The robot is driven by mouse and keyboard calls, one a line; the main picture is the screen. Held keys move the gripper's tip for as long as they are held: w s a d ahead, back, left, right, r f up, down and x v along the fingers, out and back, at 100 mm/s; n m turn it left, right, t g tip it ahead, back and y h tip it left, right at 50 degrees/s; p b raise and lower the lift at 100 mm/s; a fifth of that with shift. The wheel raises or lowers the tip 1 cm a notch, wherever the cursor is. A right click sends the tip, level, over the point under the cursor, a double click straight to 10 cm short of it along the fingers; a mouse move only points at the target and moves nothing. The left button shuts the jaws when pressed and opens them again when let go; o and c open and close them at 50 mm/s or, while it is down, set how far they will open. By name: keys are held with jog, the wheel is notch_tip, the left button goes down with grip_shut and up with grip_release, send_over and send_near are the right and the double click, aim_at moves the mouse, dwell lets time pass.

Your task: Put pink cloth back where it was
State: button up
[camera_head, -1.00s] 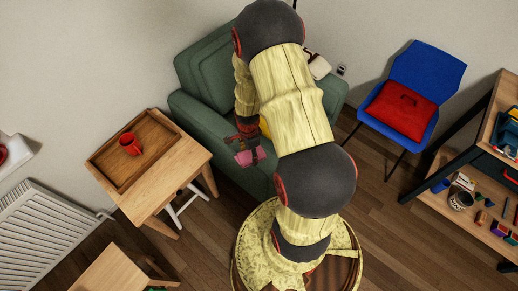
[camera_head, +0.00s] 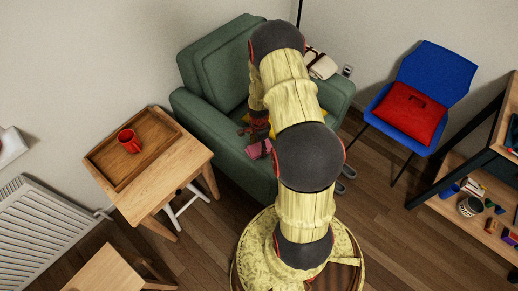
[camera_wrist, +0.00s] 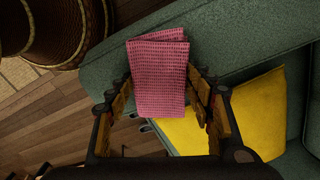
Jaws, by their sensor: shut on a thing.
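The pink cloth (camera_wrist: 158,75) is a folded, waffle-textured piece held between the fingers of my gripper (camera_wrist: 168,108) in the wrist view. In the head view the pink cloth (camera_head: 258,149) shows at the front of the green armchair (camera_head: 212,130), with my gripper (camera_head: 256,128) just behind it. My gripper is shut on the cloth. In the wrist view the cloth overlaps the armchair's green edge (camera_wrist: 240,30); I cannot tell whether it touches it. My arm hides part of the armchair's seat.
A yellow cushion (camera_wrist: 258,112) lies on the armchair. A wooden side table (camera_head: 186,178) with a tray (camera_head: 108,172) and red mug (camera_head: 129,140) stands at left. A blue chair (camera_head: 440,72) with a red cushion (camera_head: 408,112) and a shelf (camera_head: 455,210) stand at right.

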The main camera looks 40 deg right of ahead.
jog(key=shift+f, duration=0.2)
jog(key=o, duration=0.9)
jog(key=shift+c, duration=0.2)
jog(key=shift+o, duration=0.6)
notch_tip(320, 180, up, 12)
jog(key=p, duration=0.4)
notch_tip(320, 180, up, 12)
jog(key=n+t, duration=0.1)
jog(key=n, duration=0.3)
send_over(259, 147)
jog(key=w+a, duration=0.3)
jog(key=a, duration=0.2)
jog(key=s+a+r+n+t, duration=0.15)
jog(key=a+r+n, duration=0.55)
jog(key=r, duration=0.7)
jog(key=s+a+r+n+t, duration=0.3)
jog(key=s+a+r+n, duration=0.7)
jog(key=s+a+r, duration=0.4)
jog(key=shift+s+a+r+n, duration=0.3)
jog(key=shift+s+a, duration=0.15)
jog(key=shift+s, duration=0.6)
